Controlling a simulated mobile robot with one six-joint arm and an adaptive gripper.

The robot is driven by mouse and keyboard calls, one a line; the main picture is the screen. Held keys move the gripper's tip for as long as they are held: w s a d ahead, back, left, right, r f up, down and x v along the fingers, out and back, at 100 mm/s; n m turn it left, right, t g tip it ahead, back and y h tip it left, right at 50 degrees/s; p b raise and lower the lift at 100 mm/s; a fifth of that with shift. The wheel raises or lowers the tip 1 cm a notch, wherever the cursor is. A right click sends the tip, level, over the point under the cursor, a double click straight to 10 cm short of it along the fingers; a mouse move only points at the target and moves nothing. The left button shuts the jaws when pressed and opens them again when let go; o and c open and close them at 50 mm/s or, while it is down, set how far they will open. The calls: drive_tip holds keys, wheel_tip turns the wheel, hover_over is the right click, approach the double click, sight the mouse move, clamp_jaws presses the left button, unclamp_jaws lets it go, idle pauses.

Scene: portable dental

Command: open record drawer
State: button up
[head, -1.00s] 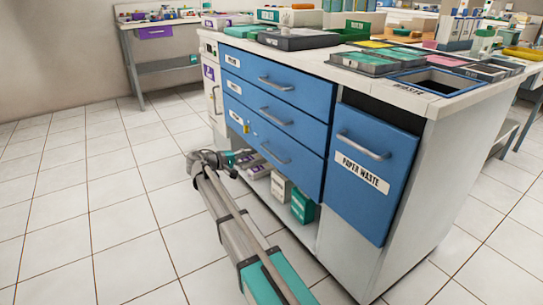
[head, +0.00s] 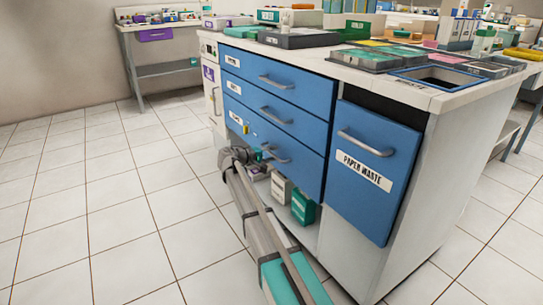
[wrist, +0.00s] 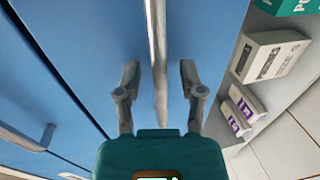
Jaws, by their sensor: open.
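The blue cabinet has three stacked drawers with grey bar handles; all look shut. The label on each is too small to read, so I cannot tell by name which is the record drawer. My gripper is at the lowest drawer (head: 300,162). In the wrist view my gripper (wrist: 160,78) is open, with one finger on each side of that drawer's handle (wrist: 157,45). I cannot tell whether either finger touches the bar. In the head view the handle (head: 279,156) shows beside my gripper, which is mostly hidden by my arm.
A paper waste front (head: 370,180) with its own handle is to the right. An open shelf below the drawers holds boxes, including a green one (head: 303,207) and a white one (wrist: 268,57). The tiled floor (head: 90,220) to the left is clear.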

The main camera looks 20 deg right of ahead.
clamp_jaws()
idle(0.3)
drive_tip(key=shift+s, duration=0.1)
